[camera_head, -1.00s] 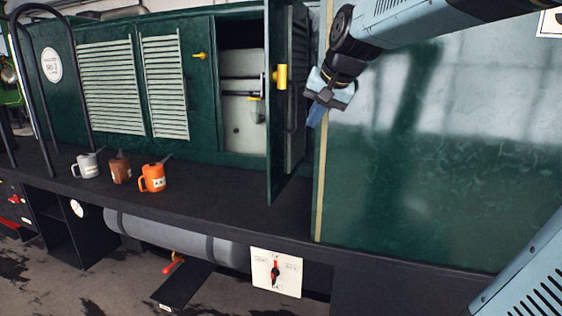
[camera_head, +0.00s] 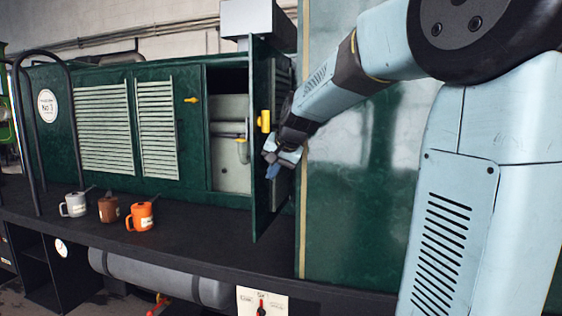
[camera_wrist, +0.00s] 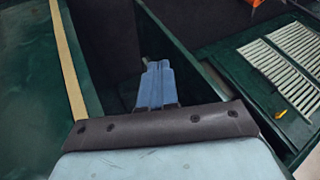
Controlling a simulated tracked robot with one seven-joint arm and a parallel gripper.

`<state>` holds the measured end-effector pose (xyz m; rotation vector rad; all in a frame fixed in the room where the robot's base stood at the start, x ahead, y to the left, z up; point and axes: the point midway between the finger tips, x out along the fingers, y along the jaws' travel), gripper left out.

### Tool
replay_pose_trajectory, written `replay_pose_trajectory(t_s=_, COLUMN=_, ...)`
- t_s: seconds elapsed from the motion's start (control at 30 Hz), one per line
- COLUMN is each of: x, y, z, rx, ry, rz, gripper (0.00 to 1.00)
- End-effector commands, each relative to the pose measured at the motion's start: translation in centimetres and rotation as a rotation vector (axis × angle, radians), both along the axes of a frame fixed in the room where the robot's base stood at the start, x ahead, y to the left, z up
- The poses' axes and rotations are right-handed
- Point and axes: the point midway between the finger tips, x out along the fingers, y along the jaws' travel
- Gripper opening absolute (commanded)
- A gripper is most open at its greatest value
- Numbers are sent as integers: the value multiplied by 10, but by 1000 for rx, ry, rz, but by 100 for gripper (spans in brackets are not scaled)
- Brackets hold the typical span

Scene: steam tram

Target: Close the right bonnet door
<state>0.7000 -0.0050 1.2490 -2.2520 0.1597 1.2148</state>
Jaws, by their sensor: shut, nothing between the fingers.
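The right bonnet door (camera_head: 262,185) is dark green with a yellow handle (camera_head: 264,121). It stands open, swung outward from the green bonnet, and the compartment (camera_head: 230,140) behind it shows pale parts and a pipe. My gripper (camera_head: 274,170) is shut and empty, close to the right side of the door, below the handle. In the head view I cannot tell whether it touches the door.
A green cab wall (camera_head: 350,210) with a tan edge strip stands right of the door, leaving a narrow gap. Grey (camera_head: 74,204), brown (camera_head: 109,208) and orange (camera_head: 141,217) cans stand on the black running board (camera_head: 190,235) to the left.

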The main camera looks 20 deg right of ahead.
Motion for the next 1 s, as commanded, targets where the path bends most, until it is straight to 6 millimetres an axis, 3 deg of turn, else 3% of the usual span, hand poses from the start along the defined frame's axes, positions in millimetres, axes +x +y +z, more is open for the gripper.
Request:
replay_pose_trajectory(t_s=0.5, x=50, y=13, z=-70, rx=0, ry=3, rz=-1, gripper=0)
replay_pose_trajectory(t_s=0.73, x=60, y=16, z=-83, rx=-1, ry=1, rz=0, gripper=0)
replay_pose_trajectory(t_s=1.0, x=62, y=16, z=-85, rx=-2, ry=0, rz=0, gripper=0)
